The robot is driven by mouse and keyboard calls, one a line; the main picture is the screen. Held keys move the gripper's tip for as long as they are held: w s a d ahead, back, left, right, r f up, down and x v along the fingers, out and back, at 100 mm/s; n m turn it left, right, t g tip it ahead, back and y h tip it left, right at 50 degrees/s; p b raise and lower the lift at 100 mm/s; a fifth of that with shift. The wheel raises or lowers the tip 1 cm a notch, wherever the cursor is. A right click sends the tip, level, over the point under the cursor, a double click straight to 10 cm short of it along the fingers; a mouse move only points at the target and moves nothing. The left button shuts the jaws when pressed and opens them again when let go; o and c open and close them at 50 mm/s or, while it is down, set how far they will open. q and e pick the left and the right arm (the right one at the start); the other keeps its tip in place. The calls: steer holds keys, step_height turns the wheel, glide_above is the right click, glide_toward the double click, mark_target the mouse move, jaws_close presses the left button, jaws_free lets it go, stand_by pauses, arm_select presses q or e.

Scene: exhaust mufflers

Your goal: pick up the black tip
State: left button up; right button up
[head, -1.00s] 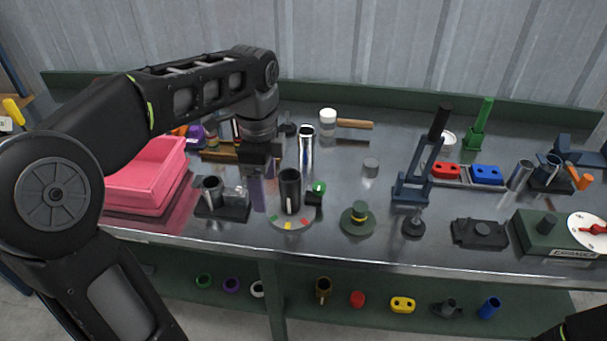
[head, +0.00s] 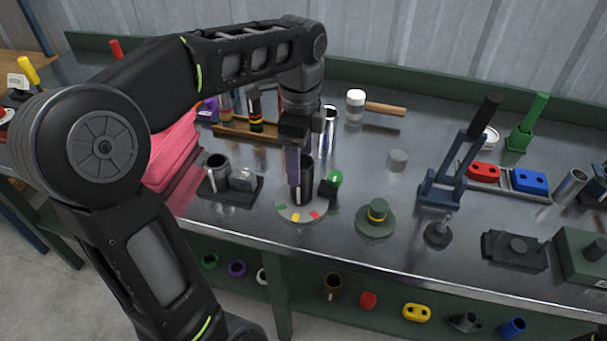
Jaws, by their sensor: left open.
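The black tip (head: 308,184) is a dark upright cylinder. It stands on a round grey plate (head: 289,213) with red, yellow and green marks, near the front of the bench. My left gripper (head: 294,170) is open and points down at the tip. A finger overlaps the tip's left side in the head view and hides part of it. I cannot tell whether the finger touches the tip or is in front of it. My right gripper is out of view.
A small black block with a green knob (head: 335,179) is close on the tip's right. A dark fixture (head: 246,186) stands left, a shiny tube (head: 329,130) behind. A green flanged part (head: 376,218) and the bench's front edge are near.

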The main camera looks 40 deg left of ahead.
mark_target(302, 194)
arm_select(q)
steer(key=shift+w+f, duration=0.1)
steer(key=shift+f, duration=0.1)
steer(key=shift+r, duration=0.1)
steer(key=shift+f, duration=1.3)
step_height(302, 194, down, 5)
steer(key=shift+f+p, duration=0.15)
steer(key=shift+p, duration=0.2)
steer(key=c, duration=1.6)
